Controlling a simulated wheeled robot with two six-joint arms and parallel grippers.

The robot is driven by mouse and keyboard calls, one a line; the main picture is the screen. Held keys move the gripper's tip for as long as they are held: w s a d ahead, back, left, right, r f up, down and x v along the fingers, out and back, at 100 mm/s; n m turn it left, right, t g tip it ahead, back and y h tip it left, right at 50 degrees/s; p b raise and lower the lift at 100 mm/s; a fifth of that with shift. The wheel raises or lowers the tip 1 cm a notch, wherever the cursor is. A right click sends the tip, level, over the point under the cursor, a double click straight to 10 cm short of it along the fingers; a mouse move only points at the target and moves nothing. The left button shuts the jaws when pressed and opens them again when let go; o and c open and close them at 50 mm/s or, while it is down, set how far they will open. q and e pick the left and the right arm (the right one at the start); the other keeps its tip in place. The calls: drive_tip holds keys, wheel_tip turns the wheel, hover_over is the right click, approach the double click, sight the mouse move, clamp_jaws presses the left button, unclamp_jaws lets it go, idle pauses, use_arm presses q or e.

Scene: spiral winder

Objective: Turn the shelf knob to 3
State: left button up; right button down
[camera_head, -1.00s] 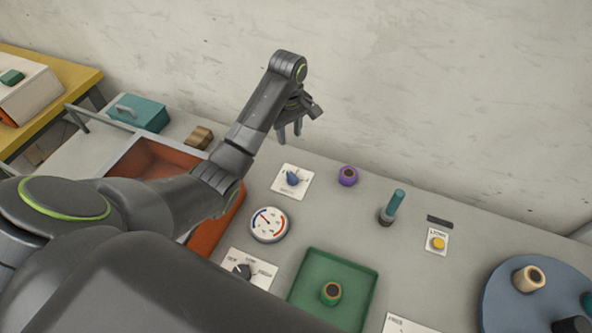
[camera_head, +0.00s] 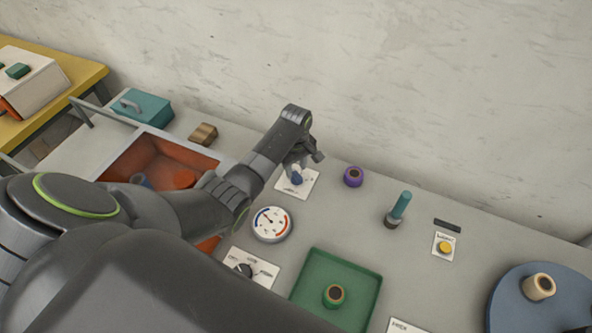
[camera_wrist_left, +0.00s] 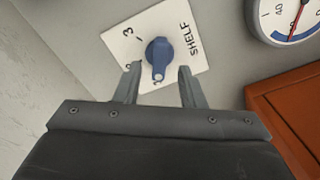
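The shelf knob (camera_wrist_left: 158,52) is blue with a white pointer mark and sits on a white plate (camera_wrist_left: 127,42) lettered SHELF. In the wrist view a "3" shows at the plate's upper left; the other numerals are partly hidden by the fingers. The pointer faces down toward my gripper, away from the 3. My left gripper (camera_wrist_left: 158,84) is open, its fingers on either side of the pointer end, with gaps to the knob. In the head view the knob (camera_head: 296,178) is just below my left gripper (camera_head: 295,168). My right gripper is not in view.
A round gauge (camera_head: 272,224) and an orange-red tray (camera_head: 125,165) are near the knob. A purple spool (camera_head: 353,176), a teal-handled lever (camera_head: 399,206) and a green tray (camera_head: 372,281) stand to the right. The wall is close behind.

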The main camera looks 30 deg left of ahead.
use_arm(q)
drive_tip(key=shift+f, duration=1.05)
drive_tip(key=shift+c, duration=0.5)
clamp_jaws()
